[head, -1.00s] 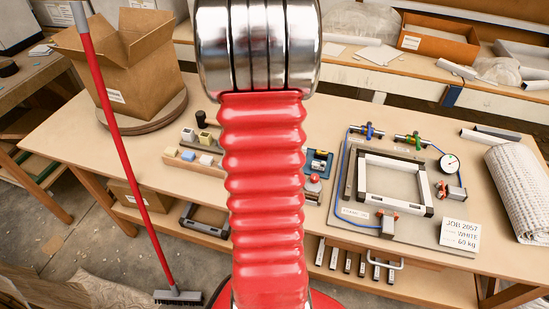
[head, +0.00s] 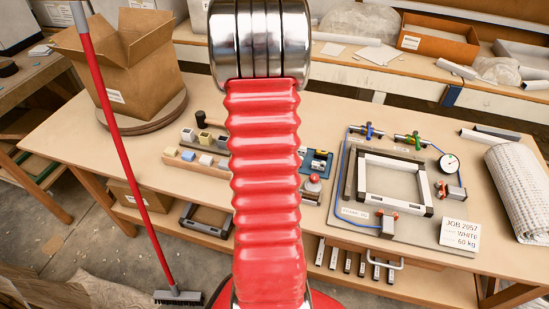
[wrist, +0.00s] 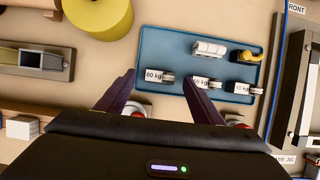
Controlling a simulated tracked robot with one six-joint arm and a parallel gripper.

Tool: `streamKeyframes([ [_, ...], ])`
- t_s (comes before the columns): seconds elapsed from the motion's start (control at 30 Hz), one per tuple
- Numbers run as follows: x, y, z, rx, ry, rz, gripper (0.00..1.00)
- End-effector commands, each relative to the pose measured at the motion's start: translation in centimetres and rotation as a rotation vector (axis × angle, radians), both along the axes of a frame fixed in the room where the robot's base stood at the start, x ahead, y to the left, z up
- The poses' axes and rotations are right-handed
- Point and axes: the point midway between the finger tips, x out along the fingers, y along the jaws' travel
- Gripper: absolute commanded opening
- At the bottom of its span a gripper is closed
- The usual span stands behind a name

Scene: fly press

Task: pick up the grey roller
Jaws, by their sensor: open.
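My gripper (wrist: 159,77) is open and empty in the wrist view, its two dark fingers pointing toward a blue tray (wrist: 180,46). In the tray lies a pale grey-white cylinder (wrist: 208,48). Small pieces with dark grey wheels sit below it, with tags reading 80 kg (wrist: 155,76), 60 kg (wrist: 205,82) and one blurred (wrist: 243,88). A yellow and black piece (wrist: 248,57) lies at the tray's right. I cannot tell for sure which is the grey roller. In the head view my arm hides my gripper and most of the tray (head: 326,154).
A yellow roll (wrist: 98,14) stands left of the tray. A square frame jig (head: 420,210) with gauge and clamps stands at right, beside a JOB 2057 WHITE 60 kg card (head: 460,234). A red-topped button (head: 312,182) is near the tray. A cardboard box (head: 135,65) stands at left.

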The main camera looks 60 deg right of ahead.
Motion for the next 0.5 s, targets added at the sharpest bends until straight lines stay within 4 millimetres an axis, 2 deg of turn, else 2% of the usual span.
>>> streamKeyframes([
  [0.2,0.1,-0.6,-1.6,0.001,0.000,-0.001,0.61],
  [0.5,0.1,-0.7,-1.7,0.000,-0.001,0.000,0.61],
])
